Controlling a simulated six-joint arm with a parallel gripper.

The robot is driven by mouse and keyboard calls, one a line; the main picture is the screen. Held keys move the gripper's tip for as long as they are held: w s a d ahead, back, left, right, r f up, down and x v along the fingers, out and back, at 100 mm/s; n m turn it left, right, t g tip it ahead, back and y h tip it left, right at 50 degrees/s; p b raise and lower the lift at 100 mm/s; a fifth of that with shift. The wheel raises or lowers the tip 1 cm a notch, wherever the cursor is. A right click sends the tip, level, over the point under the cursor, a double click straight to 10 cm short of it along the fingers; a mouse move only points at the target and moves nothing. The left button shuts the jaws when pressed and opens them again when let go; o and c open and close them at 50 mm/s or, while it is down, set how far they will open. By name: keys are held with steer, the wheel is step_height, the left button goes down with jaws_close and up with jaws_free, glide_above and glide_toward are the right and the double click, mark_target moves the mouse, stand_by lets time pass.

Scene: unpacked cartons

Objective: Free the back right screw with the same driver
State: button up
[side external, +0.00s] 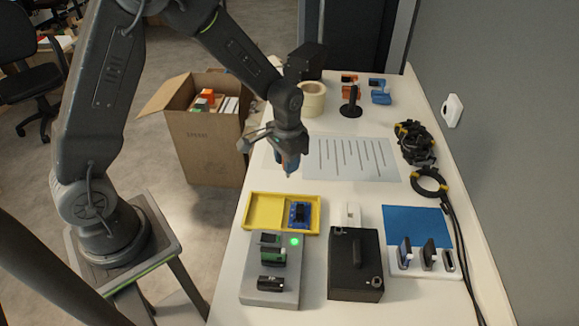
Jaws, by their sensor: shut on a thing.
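I cannot clearly make out a back right screw at this size.
A yellow tray (270,202) holds a blue part. A grey block (270,292) with a green light (294,241) stands left of the black box. A white rack (430,272) with several upright items stands right. Cables (415,142) lie along the wall. The striped sheet (352,160) is clear.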

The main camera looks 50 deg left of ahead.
steer(key=w+d+r+m, duration=0.2)
steer(key=d+m, duration=0.1)
steer(key=d, duration=1.3)
steer(key=m, duration=0.2)
glide_toward(375, 282)
steer(key=shift+f, duration=0.6)
steer(key=shift+f, duration=1.3)
